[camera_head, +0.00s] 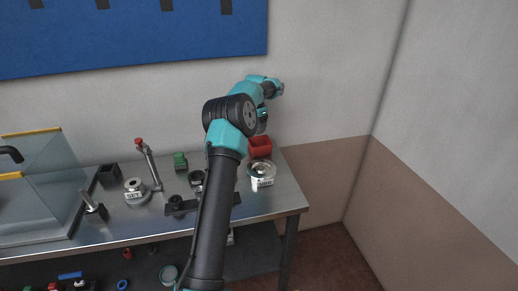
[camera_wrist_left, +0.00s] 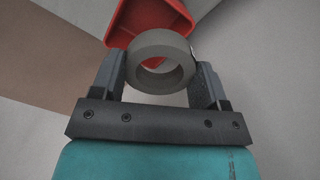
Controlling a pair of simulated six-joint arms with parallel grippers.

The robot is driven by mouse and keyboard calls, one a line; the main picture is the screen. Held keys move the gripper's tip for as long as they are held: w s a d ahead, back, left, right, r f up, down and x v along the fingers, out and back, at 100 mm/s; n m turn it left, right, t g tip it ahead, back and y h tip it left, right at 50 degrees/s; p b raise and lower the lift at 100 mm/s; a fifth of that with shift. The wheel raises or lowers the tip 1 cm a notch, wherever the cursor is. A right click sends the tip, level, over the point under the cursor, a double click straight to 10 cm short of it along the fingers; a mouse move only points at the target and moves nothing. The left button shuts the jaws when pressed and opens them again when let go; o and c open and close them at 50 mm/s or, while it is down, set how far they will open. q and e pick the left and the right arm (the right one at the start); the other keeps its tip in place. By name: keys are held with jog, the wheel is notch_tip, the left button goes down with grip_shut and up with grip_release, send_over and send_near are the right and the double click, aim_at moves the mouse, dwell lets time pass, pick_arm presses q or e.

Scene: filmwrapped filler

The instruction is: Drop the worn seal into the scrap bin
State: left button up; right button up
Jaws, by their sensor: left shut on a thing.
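The worn seal, a thick grey ring (camera_wrist_left: 143,48), is held between the two fingers of my left gripper (camera_wrist_left: 161,80) in the left wrist view. The red scrap bin (camera_wrist_left: 126,22) is behind the ring there, partly covered by it. In the head view the red bin (camera_head: 260,143) stands at the back right of the metal bench. My left gripper (camera_head: 262,127) hangs just above the bin in that view, its fingers and the seal too small to make out. My right gripper is not in view.
A post with a red knob (camera_head: 148,163), a green block (camera_head: 180,160) and a glass-sided enclosure (camera_head: 40,185) are on the bench (camera_head: 275,206). My arm hides some of the bench.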

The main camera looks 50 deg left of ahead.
pick_arm(q)
jog(key=o, duration=1)
